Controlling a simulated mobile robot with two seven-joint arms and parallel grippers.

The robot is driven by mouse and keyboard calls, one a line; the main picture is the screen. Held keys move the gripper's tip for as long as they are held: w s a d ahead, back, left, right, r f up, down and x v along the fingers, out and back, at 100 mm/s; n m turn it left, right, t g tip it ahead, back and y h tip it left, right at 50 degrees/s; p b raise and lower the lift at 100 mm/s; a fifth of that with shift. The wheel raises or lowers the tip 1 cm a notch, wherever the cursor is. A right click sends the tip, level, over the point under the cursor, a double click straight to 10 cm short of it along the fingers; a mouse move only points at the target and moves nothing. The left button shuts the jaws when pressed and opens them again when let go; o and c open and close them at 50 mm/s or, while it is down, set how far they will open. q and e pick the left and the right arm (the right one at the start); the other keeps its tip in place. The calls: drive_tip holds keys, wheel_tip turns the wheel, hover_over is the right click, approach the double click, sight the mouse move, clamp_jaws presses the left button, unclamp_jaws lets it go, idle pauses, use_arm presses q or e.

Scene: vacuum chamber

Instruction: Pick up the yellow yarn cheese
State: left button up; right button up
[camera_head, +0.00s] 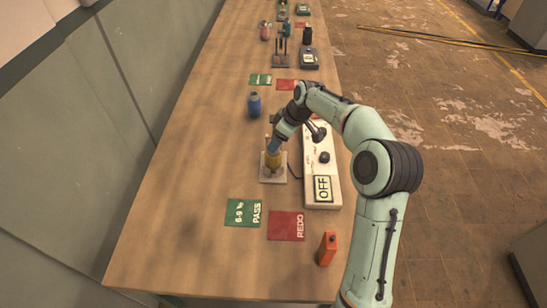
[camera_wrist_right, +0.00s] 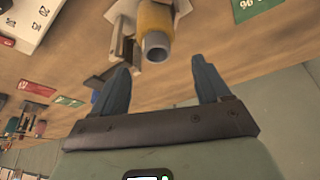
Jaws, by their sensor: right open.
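The yellow yarn cheese (camera_head: 273,161) stands upright on a pale square base with a metal holder (camera_head: 266,178), near the middle of the table. In the right wrist view the yellow yarn cheese (camera_wrist_right: 155,17) shows with the open end of its grey tube toward the camera. My right gripper (camera_head: 273,146) is at its top and partly hides it in the head view. In the right wrist view my right gripper (camera_wrist_right: 161,66) is open and empty, with the tube end just beyond and roughly between its fingertips. My left gripper is not in view.
A white box (camera_head: 322,170) with an OFF plate stands just right of the holder. A blue yarn cheese (camera_head: 254,105) stands behind. Green PASS (camera_head: 244,212) and red REDO (camera_head: 286,226) cards and an orange object (camera_head: 327,248) lie nearer. The table's left side is clear.

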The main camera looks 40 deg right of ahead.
sight(273, 158)
drive_tip(key=x, duration=1)
drive_tip(key=shift+s+d+f+p, duration=0.1)
drive_tip(key=shift+d+p, duration=0.2)
drive_tip(key=shift+p, duration=0.1)
drive_tip(key=c, duration=0.9)
